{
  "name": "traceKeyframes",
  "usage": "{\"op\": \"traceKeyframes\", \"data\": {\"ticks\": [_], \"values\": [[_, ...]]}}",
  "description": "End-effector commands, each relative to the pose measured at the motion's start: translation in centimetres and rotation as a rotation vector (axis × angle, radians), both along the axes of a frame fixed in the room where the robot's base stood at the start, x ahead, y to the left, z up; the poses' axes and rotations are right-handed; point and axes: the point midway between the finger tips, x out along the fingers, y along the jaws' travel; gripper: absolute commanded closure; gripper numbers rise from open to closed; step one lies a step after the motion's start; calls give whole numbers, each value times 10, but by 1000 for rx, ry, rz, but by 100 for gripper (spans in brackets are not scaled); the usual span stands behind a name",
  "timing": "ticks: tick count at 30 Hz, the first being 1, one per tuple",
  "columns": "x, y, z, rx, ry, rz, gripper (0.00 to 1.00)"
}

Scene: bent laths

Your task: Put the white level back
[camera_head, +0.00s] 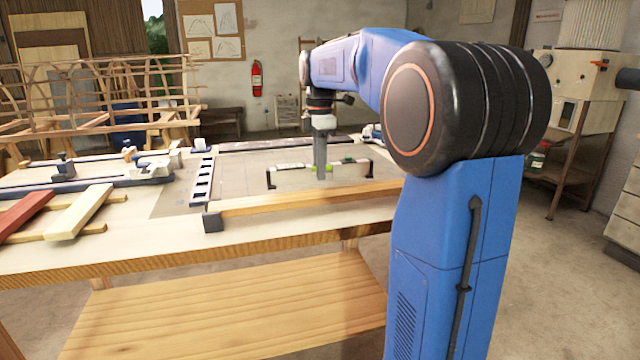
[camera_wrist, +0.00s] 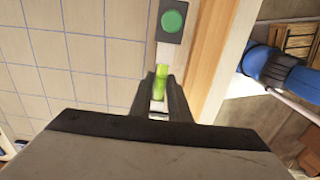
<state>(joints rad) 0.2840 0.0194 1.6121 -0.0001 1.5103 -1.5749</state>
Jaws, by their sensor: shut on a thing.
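The white level (camera_head: 290,167) is a long, thin bar with dark ends, over the gridded board on the workbench in the head view. My gripper (camera_head: 321,174) points down and is shut on it near its middle. In the wrist view, my gripper (camera_wrist: 160,92) has its two dark fingers on either side of the level (camera_wrist: 166,54), by a yellow-green vial. A dark end block with a green disc shows at the top there. The level's near part is hidden by my gripper. I cannot tell whether it touches the board.
A wooden rail (camera_head: 300,197) runs along the bench's front edge, close to the level. A red lath (camera_head: 24,213) and a cream lath (camera_head: 80,211) lie at the left. The gridded board (camera_head: 236,181) has bare room.

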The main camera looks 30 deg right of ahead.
Motion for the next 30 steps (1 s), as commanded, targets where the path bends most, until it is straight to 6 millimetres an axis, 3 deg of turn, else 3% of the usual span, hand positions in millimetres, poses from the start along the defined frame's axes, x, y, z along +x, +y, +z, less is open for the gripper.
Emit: {"op": "traceKeyframes", "data": {"ticks": [5,13,25,26,27,28,30], "values": [[0,0,-10,0,0,0,100],[0,0,-43,0,1,0,100],[0,0,-49,0,-1,0,100],[0,0,-49,0,0,0,81],[0,0,-49,0,0,0,72],[0,0,-49,0,0,0,65],[0,0,-49,0,0,0,65]]}}
